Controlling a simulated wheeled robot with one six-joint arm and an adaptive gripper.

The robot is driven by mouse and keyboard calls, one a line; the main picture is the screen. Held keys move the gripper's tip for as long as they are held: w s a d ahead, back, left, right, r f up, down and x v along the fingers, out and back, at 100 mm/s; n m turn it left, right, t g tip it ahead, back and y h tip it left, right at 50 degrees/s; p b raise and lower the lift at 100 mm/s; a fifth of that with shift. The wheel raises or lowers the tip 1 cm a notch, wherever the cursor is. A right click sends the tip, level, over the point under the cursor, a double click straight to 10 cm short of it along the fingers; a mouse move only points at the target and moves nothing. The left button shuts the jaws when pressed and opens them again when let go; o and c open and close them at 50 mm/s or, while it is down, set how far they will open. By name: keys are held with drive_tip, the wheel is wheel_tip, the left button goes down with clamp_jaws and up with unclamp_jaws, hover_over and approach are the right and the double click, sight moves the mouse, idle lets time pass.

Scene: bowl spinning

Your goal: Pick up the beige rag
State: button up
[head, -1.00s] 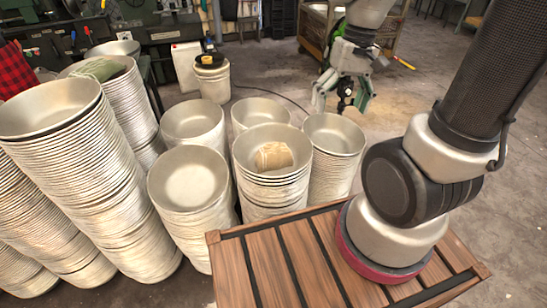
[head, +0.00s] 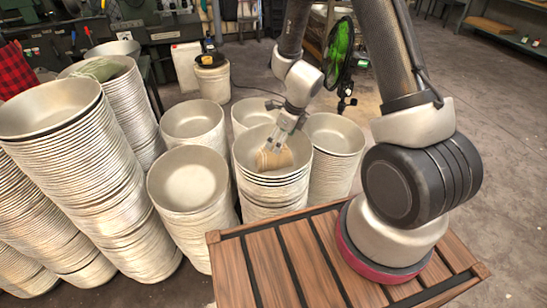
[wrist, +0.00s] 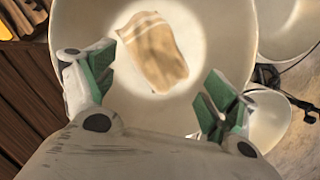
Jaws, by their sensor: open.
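The beige rag (head: 274,160) lies inside the top bowl (head: 245,160) of the middle front stack in the head view. In the wrist view the rag (wrist: 153,50) is a tan, rumpled cloth with pale stripes near one end, resting on the bowl's bright inner floor. My gripper (head: 280,142) reaches down over this bowl, close to the rag. In the wrist view my gripper (wrist: 160,92) has its green-padded fingers spread wide and empty, with the rag beyond and between them. The head view does not show clearly whether the fingertips touch the rag.
Stacks of bowls surround this one, with a lower stack (head: 190,178) at left and another (head: 336,135) at right. Tall stacks (head: 60,120) stand at far left, one with a green cloth (head: 100,68). A wooden slatted platform (head: 265,265) is in front.

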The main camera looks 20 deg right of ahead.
drive_tip(key=x, duration=0.7)
drive_tip(key=shift+a+f, duration=0.2)
drive_tip(key=shift+a, duration=0.2)
drive_tip(key=shift+s, duration=0.1)
drive_tip(key=c, duration=1.2)
drive_tip(key=shift+r, duration=0.15)
drive_tip(key=shift+c, duration=0.2)
wheel_tip(320, 180, up, 10)
drive_tip(key=shift+f, duration=0.1)
drive_tip(key=shift+c, duration=0.2)
